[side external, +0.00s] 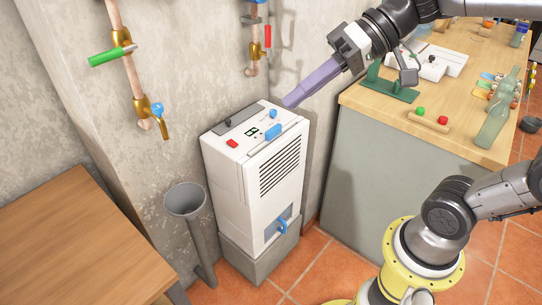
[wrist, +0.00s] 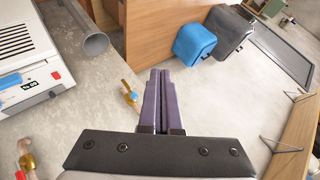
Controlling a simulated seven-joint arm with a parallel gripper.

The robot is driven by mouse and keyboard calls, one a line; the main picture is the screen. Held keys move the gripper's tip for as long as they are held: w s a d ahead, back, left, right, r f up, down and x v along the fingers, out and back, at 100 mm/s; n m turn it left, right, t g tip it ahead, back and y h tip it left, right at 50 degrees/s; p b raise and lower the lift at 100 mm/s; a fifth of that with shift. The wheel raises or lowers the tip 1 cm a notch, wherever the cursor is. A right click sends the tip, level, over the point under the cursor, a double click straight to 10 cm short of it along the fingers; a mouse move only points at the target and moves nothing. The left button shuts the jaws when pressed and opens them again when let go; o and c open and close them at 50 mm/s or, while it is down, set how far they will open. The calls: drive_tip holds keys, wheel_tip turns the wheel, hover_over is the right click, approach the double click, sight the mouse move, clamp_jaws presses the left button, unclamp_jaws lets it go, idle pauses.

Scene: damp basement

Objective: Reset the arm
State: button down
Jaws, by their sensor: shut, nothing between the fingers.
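My gripper (side external: 288,102) has long purple fingers that are shut with nothing between them. In the side view they slant down to the left, and their tips appear just above the back right part of the white dehumidifier's top (side external: 256,130). I cannot tell whether they touch it. In the wrist view my gripper (wrist: 160,72) points up the picture with both fingers side by side. The white machine is at the upper left there (wrist: 28,60), apart from the fingers in that picture. It has a red button, a blue knob, a blue handle and a small display.
A grey pipe funnel (side external: 186,200) stands left of the machine. Pipes with a green-handled valve (side external: 110,55) run along the wall. A workbench (side external: 390,105) at right holds a green bottle (side external: 495,115) and small parts. A wooden table (side external: 75,240) is at lower left.

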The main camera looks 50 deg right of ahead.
drive_tip(key=s+d+f+h, duration=0.8)
drive_tip(key=s+d+f, duration=0.2)
drive_tip(key=d, duration=0.1)
drive_tip(key=shift+s+d+n+h, duration=0.3)
drive_tip(key=shift+s, duration=0.05)
